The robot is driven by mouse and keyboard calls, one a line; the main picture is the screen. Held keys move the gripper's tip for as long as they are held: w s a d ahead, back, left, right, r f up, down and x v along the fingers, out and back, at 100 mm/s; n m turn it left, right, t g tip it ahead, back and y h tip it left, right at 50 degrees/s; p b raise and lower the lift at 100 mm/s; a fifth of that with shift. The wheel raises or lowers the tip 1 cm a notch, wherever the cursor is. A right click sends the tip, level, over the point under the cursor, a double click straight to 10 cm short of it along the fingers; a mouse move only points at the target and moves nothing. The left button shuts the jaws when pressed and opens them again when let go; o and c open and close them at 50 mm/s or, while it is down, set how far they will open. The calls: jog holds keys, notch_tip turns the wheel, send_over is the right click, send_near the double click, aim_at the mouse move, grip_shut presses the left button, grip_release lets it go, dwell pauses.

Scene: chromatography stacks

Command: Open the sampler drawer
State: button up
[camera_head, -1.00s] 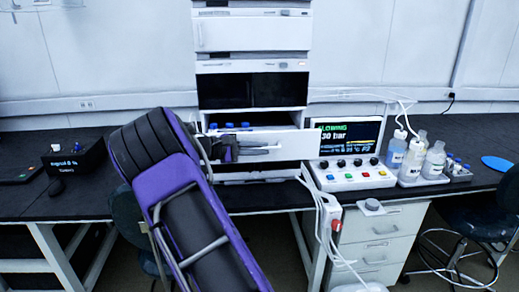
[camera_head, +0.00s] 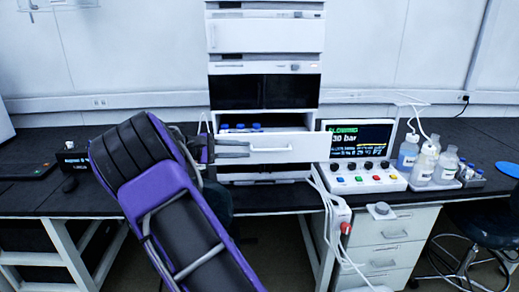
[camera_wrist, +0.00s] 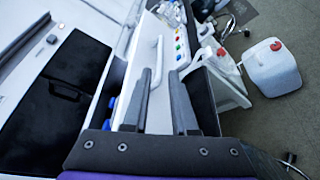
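The sampler drawer (camera_head: 308,147) sticks out of the stack below the dark double-door module, and blue-capped vials (camera_head: 240,126) show inside it. Its white bar handle (camera_head: 272,149) is on the front panel and also shows in the wrist view (camera_wrist: 153,62). My gripper (camera_head: 248,149) is at the left part of the drawer front, its tips at the handle's left end. In the wrist view my gripper's two dark fingers (camera_wrist: 163,75) are apart, with white panel between them, and the handle lies beyond the tips. Whether a finger touches the panel I cannot tell.
A control box with a screen (camera_head: 362,170) stands right of the drawer, with white-labelled bottles (camera_head: 424,164) beyond it. White tubing and a device with a red knob (camera_head: 345,228) hang at the bench front. A white canister (camera_wrist: 272,67) stands on the floor.

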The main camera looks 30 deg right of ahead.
jog(key=v, duration=0.7)
jog(key=shift+a, duration=0.35)
jog(key=shift+w+r, duration=0.1)
jog(key=shift+r, duration=0.1)
